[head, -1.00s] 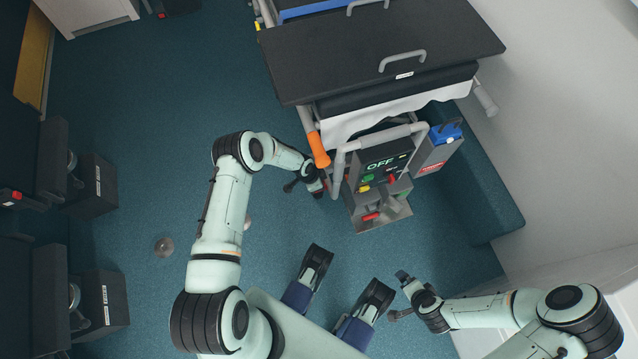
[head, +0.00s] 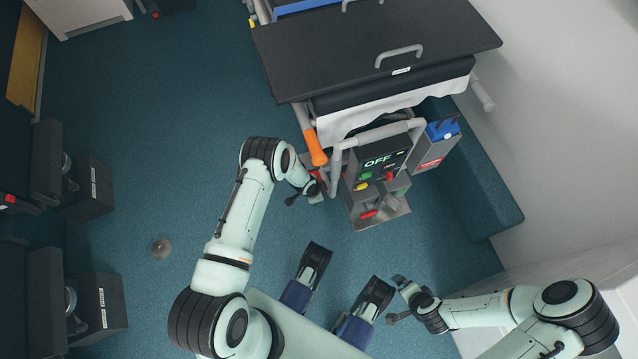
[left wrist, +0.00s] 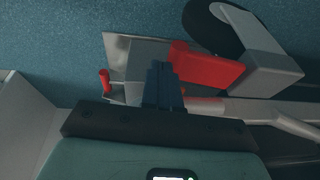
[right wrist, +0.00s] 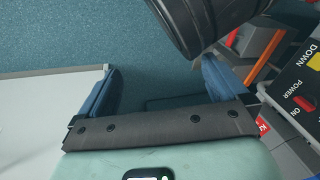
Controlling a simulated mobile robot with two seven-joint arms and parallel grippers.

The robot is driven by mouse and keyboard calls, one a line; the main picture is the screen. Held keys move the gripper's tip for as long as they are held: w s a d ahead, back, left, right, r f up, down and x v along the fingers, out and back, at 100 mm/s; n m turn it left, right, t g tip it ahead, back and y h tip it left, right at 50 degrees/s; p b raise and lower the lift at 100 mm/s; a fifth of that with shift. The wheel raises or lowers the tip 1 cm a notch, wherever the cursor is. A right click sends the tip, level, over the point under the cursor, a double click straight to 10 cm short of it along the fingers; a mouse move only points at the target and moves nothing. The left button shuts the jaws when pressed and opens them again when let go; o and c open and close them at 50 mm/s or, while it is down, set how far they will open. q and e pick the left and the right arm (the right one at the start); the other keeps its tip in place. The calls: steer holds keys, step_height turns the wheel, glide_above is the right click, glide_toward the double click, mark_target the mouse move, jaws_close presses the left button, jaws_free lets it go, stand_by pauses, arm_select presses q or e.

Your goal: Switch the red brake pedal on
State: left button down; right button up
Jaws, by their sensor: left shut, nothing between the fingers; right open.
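A red brake pedal (left wrist: 205,65) shows large in the left wrist view, beside a dark wheel. In the head view only a bit of red (head: 317,175) shows there, mostly hidden by my left gripper. My left gripper (left wrist: 163,78) is shut and empty, its fingertips at the pedal's near left end. They overlap it in the picture, and I cannot tell whether they touch. In the head view my left gripper (head: 318,192) is low beside the bed's control box. My right gripper (head: 399,282) is open and empty, apart from the bed; its fingers also show in the right wrist view (right wrist: 155,85).
The control box (head: 384,160) reads OFF and has green, yellow and red controls. A smaller red lever (head: 369,214) sits at its base. Open blue floor (head: 150,150) lies to the left.

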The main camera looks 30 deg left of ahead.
arm_select(q)
steer(key=shift+s+d+f+b, duration=0.1)
steer(key=shift+f+b, duration=0.2)
steer(key=shift+f, duration=0.15)
arm_select(e)
steer(key=shift+s+d+f+g, duration=0.1)
steer(key=shift+s+f+g, duration=0.2)
steer(key=shift+s+f, duration=0.5)
arm_select(q)
steer(key=shift+r, duration=0.1)
arm_select(e)
steer(key=shift+r, duration=0.15)
